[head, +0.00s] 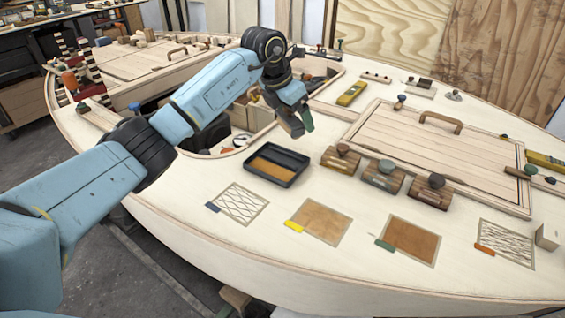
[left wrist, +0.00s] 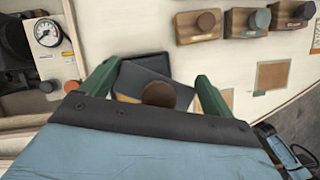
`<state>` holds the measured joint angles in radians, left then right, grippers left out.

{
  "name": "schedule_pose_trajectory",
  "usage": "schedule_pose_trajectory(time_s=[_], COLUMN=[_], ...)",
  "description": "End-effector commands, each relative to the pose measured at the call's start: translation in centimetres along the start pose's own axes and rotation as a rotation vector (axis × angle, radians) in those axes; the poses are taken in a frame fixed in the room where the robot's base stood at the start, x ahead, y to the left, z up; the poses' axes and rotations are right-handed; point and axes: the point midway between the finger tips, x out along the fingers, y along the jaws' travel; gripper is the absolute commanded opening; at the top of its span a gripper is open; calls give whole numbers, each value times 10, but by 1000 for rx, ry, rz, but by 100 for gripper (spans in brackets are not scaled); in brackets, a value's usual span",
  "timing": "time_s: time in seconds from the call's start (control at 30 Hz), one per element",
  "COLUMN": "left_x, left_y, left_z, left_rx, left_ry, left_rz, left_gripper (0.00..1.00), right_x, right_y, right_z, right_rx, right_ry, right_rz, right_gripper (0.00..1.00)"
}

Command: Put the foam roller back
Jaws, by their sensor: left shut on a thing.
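My left gripper (head: 297,124) is over the deck, just behind and above a black tray (head: 275,165) with an amber bottom. The tray's dark rim (left wrist: 148,57) shows behind the held piece. In the head view the held piece is mostly hidden by the fingers. My right gripper is not in view.
Several knobbed wooden blocks (head: 382,175) stand right of the tray. Framed patches (head: 321,221) with coloured tabs line the front of the deck. An open hatch (head: 215,145) lies left of the tray, with a gauge (left wrist: 47,32) at its side. A handled panel (head: 440,145) is at the right.

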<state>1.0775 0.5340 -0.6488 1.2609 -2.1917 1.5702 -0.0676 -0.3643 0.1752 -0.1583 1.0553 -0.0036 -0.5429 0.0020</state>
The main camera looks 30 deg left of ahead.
Motion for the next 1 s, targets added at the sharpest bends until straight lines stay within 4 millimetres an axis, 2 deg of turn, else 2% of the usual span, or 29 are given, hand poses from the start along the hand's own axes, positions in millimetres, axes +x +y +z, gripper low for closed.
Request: schedule_pose_trajectory(time_s=[0.2,0.37,0.47,0.7,0.87,1.0], left_x=[9,12,21,61,73,93], left_y=[26,36,38,38,39,38], left_z=[-1,-2,-7,-25,-30,-39], left_rx=[-316,-437,-464,-465,-465,-464], left_ry=[-4,-6,-4,-5,-4,-4], left_rz=[139,191,203,203,203,203], left_gripper=[66,66,66,66,66,66], right_x=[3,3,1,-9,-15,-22], right_y=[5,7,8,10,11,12], right_z=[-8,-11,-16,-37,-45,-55], right_rx=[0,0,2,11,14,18], right_ry=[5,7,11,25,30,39], right_rz=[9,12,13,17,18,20], right_gripper=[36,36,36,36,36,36])
